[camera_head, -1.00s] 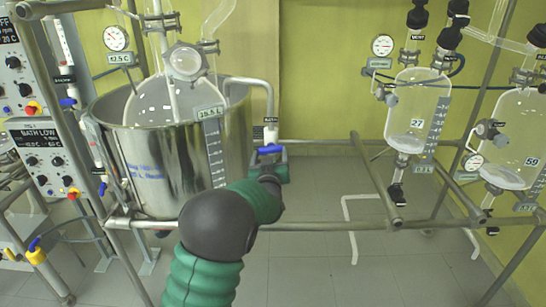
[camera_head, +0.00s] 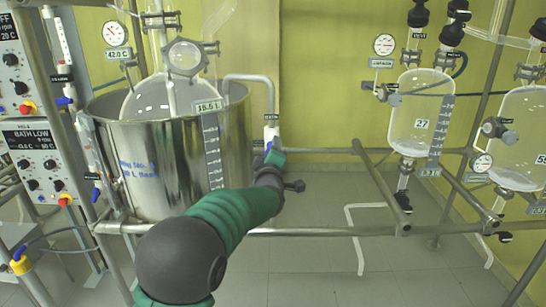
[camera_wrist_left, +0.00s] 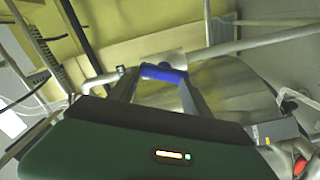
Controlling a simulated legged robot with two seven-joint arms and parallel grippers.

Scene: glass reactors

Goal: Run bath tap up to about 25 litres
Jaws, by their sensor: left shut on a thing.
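The steel bath (camera_head: 165,165) stands at the left with a large glass flask (camera_head: 150,98) in it. Its litre label (camera_head: 209,106) seems to read about 16 L; the digits are small. The bent bath tap pipe (camera_head: 250,78) comes down at the bath's right side. My left gripper (camera_head: 272,157) is at the tap's blue handle (camera_head: 269,146), largely hidden by the gripper. In the left wrist view the blue handle (camera_wrist_left: 163,73) lies between the two fingers, which are shut on it. My right gripper is not in view.
A frame rail (camera_head: 330,230) runs across in front of the bath. Control boxes (camera_head: 35,160) stand at the far left. Glass vessels (camera_head: 420,120) hang at the right. The floor (camera_head: 320,270) between looks clear.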

